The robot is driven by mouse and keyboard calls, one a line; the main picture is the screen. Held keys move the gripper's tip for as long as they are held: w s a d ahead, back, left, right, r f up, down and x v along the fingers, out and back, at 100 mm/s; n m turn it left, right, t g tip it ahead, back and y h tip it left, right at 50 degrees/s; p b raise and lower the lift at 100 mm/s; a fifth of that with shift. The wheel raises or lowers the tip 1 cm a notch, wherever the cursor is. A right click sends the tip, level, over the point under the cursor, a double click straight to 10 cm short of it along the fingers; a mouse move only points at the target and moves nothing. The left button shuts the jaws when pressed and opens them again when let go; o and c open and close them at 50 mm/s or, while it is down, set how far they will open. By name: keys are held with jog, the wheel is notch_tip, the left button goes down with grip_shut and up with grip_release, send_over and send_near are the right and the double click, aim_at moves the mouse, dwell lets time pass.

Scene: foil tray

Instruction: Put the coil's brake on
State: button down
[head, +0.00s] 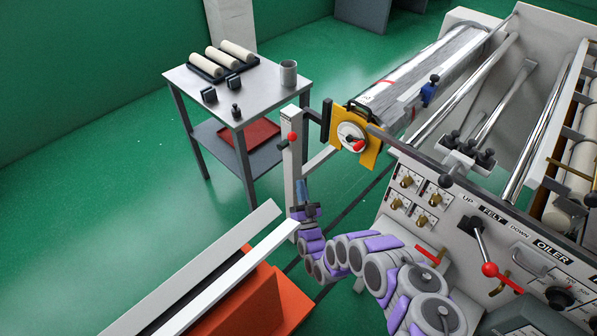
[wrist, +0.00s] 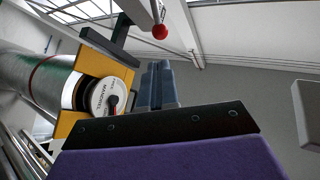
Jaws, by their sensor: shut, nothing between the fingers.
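The foil coil (head: 445,62) lies on its mandrel at upper right in the head view and fills the left of the wrist view (wrist: 40,82). A yellow plate (head: 371,150) stands at its near end, with a round white dial (head: 349,137) bearing a red knob. In the wrist view the dial (wrist: 103,97) reads "MANDREL". A red ball knob (head: 292,137) sits on a white post left of the plate; it also shows in the wrist view (wrist: 159,31). I cannot tell which part is the brake. My gripper (head: 301,188) is shut and empty, pointing up below the red ball, apart from it.
A grey side table (head: 240,95) with rolls and a cup stands at left. An orange-red block (head: 265,300) with white rails lies at front left. Green floor is open between.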

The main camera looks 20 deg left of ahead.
aim_at(287, 141)
jog(key=b+x, duration=0.3)
jog(key=x, duration=1)
jog(key=shift+w+a+r, duration=0.15)
jog(key=shift+w+r, duration=0.05)
